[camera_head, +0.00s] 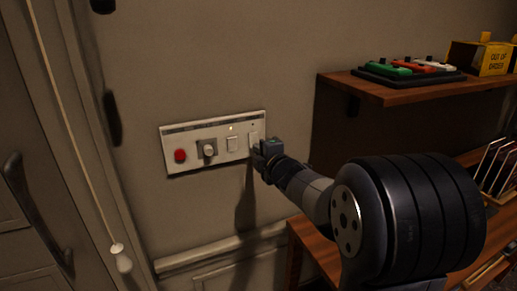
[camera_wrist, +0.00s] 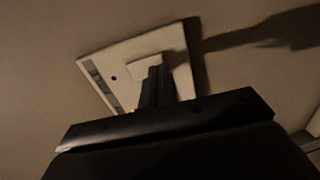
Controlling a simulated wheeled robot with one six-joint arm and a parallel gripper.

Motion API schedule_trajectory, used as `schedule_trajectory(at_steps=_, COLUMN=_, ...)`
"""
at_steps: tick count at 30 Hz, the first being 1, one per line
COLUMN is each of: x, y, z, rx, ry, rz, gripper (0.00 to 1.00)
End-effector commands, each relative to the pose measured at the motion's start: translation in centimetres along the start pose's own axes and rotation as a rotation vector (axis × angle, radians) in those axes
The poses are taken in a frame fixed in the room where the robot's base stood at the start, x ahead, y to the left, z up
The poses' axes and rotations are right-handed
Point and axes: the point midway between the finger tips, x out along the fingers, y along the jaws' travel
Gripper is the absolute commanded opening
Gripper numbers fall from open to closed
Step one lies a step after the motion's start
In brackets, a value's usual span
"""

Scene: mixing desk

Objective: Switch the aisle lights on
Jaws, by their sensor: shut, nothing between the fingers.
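A white wall panel (camera_head: 190,161) in the head view carries a red round button (camera_head: 180,155), a knob (camera_head: 209,150) and two white rocker switches. The left rocker (camera_head: 232,144) has a small lit lamp above it. The right rocker (camera_head: 252,140) is partly hidden by my gripper (camera_head: 258,152), and the small lamp spot above it looks dark. My gripper is shut and empty, with its tips at or just in front of that right rocker; I cannot tell whether they touch. The wrist view shows the panel (camera_wrist: 115,60) with my shut fingers (camera_wrist: 157,85) over the rocker. Labels are unreadable.
A wooden shelf (camera_head: 385,91) at the right holds a board of coloured switches (camera_head: 405,72) and a yellow "out of order" box (camera_head: 480,58). A pull cord (camera_head: 75,130) hangs at the left by a door handle (camera_head: 38,215). Wall around the panel is clear.

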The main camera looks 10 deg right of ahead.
Motion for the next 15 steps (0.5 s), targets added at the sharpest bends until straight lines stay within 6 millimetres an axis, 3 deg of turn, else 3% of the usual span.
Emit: schedule_trajectory(at_steps=15, x=0.73, y=-0.06, z=0.01, rx=0.000, ry=0.000, rz=0.001, gripper=0.00)
